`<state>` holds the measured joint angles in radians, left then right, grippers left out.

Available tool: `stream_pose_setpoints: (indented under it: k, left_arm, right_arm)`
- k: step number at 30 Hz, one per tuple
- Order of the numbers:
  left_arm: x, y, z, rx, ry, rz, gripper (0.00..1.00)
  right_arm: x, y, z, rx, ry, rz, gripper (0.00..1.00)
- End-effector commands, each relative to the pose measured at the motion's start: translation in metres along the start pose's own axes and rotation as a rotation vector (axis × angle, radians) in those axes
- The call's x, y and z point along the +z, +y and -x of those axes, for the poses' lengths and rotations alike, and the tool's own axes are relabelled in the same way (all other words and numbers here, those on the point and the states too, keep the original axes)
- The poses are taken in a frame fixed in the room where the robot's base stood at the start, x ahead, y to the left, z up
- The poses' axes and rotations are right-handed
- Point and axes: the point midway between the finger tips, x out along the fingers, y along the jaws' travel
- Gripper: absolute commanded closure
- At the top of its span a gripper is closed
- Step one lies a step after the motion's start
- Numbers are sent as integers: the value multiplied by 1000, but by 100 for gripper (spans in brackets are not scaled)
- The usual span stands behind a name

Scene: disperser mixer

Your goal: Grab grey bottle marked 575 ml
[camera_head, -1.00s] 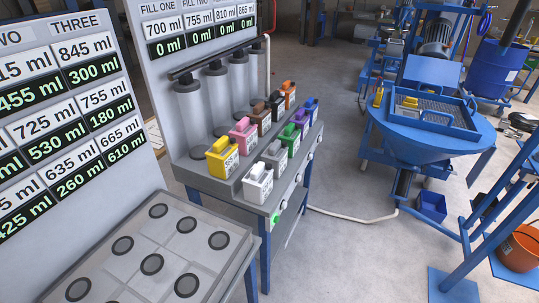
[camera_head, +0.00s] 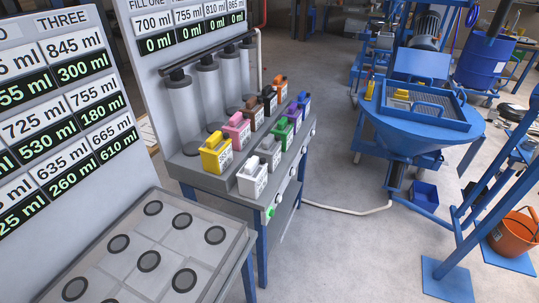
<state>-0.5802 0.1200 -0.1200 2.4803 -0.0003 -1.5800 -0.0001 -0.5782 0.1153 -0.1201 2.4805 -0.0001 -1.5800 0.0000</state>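A grey bottle (camera_head: 268,152) stands upright on the grey bench of the filling station, in the row nearer the open floor. It is between a white bottle (camera_head: 253,178) in front and a green-topped bottle (camera_head: 284,134) behind. Its label is too small to read, so I cannot confirm 575 ml. Neither of my grippers is in view.
Yellow (camera_head: 216,154), pink (camera_head: 237,131), brown, black, orange and purple bottles crowd the same bench (camera_head: 214,180). Clear cylinders (camera_head: 185,117) stand behind them. A grey table (camera_head: 193,252) with round dark pads is in front.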

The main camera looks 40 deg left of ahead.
Motion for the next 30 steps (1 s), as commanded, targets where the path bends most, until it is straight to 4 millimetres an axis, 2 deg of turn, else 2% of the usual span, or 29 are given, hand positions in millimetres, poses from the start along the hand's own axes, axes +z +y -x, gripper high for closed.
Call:
stream_pose_setpoints:
  k: [2,30]
  left_arm:
    - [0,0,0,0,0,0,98]
    - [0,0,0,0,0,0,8]
  right_arm:
    - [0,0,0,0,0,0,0]
    - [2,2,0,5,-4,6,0]
